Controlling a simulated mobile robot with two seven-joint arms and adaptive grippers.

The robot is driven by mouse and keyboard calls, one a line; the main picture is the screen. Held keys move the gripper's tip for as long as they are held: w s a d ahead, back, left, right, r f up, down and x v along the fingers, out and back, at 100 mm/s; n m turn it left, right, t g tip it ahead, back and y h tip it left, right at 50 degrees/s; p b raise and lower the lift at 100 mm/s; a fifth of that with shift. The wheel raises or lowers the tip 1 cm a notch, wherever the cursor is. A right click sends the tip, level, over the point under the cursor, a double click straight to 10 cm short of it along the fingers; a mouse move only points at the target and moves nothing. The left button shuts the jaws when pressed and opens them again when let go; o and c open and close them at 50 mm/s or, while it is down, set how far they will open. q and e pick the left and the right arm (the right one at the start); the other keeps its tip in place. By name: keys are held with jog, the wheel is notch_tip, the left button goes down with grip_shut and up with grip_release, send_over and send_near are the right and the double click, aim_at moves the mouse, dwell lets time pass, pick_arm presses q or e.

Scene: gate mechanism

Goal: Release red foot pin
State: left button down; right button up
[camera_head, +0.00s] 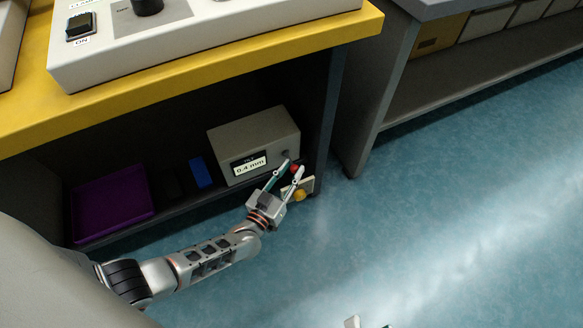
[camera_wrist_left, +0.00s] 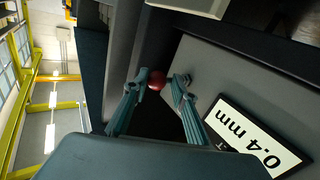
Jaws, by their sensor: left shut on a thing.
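The red foot pin (camera_head: 294,168) shows as a small red knob near the front right corner of the lower shelf, just right of the grey box. In the left wrist view its round red head (camera_wrist_left: 157,81) sits between the fingertips, against the left-hand one. My left gripper (camera_head: 293,170) reaches in from the left and is shut on the red pin (camera_wrist_left: 157,86). The lower part of the pin is hidden. A pale fingertip-like part, perhaps of my right gripper (camera_head: 353,322), just enters at the bottom edge; its jaws cannot be made out.
The grey box (camera_head: 245,140) with a "0.4 mm" label (camera_wrist_left: 252,138) stands beside the gripper. A yellow knob (camera_head: 299,196) on a pale block is just below the fingers. A purple tray (camera_head: 112,205) and blue block (camera_head: 201,172) are further left. The yellow tabletop (camera_head: 330,30) overhangs the shelf.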

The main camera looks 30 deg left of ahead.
pick_arm(q)
jog(key=c, duration=1.9)
grip_release()
jog(key=shift+s+d+f, duration=0.1)
jog(key=shift+s+d, duration=0.2)
jog(key=shift+d, duration=0.4)
jog(key=shift+o, duration=0.4)
jog(key=shift+w+a+r, duration=0.1)
jog(key=shift+a+r, duration=0.1)
jog(key=shift+r, duration=0.4)
notch_tip(320, 180, up, 9)
